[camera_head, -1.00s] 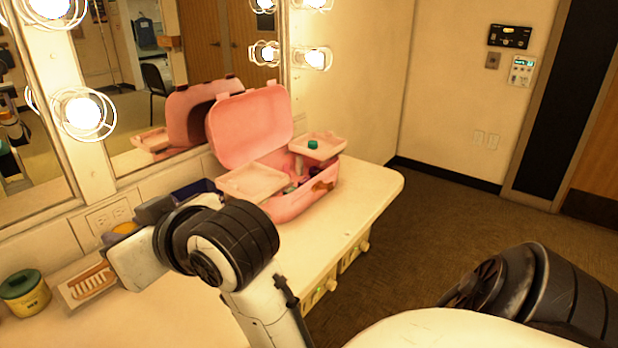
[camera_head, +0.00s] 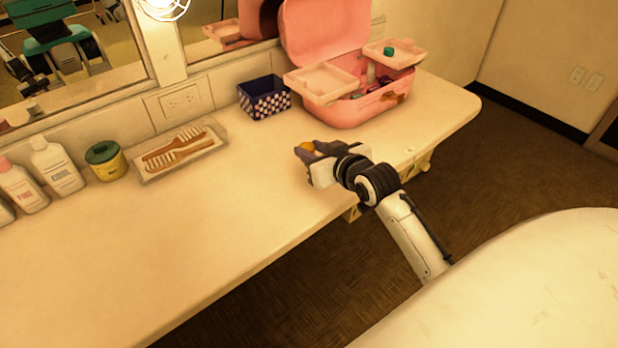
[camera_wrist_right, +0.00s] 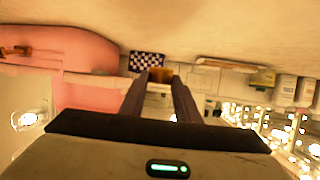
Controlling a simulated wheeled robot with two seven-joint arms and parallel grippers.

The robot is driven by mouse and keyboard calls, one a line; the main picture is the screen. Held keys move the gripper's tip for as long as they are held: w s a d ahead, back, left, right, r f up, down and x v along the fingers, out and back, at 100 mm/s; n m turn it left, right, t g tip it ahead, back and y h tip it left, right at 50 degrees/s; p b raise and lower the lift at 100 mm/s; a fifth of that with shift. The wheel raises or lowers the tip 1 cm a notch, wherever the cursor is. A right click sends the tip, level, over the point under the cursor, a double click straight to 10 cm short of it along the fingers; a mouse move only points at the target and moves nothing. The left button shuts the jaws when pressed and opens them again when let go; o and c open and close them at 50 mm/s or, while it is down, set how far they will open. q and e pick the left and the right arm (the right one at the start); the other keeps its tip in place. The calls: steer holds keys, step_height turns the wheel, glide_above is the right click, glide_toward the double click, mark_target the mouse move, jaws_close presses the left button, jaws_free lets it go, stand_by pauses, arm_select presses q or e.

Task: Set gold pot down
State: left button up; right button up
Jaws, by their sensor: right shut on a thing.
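The gold pot (camera_head: 305,147) is small and held between the fingertips of my right gripper (camera_head: 309,150), which is shut on it. In the head view the gripper reaches in over the counter (camera_head: 215,215) near its front edge, in front of the pink case. The right wrist view, which is upside down, shows the gold pot (camera_wrist_right: 160,77) between the two dark fingers (camera_wrist_right: 160,82). The fingers hide part of the pot. I cannot tell whether its bottom touches the counter. My left gripper is not in view.
A blue checkered box (camera_head: 265,100) and an open pink case (camera_head: 350,110) stand behind the gripper. A comb tray (camera_head: 180,152), a green-lidded yellow jar (camera_head: 106,162) and white bottles (camera_head: 57,168) line the wall to the left. The front middle counter is clear.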

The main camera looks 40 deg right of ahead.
step_height(320, 180, down, 8)
steer(key=shift+f+b, duration=0.1)
steer(key=shift+b, duration=0.3)
steer(key=shift+f, duration=0.1)
steer(key=o, duration=1)
steer(key=shift+o, duration=0.2)
steer(key=shift+s+a, duration=0.1)
steer(key=shift+s, duration=0.1)
steer(key=v, duration=1.1)
steer(key=shift+s+r+p, duration=0.25)
steer(key=shift+r+p, duration=0.1)
steer(key=shift+p, duration=0.1)
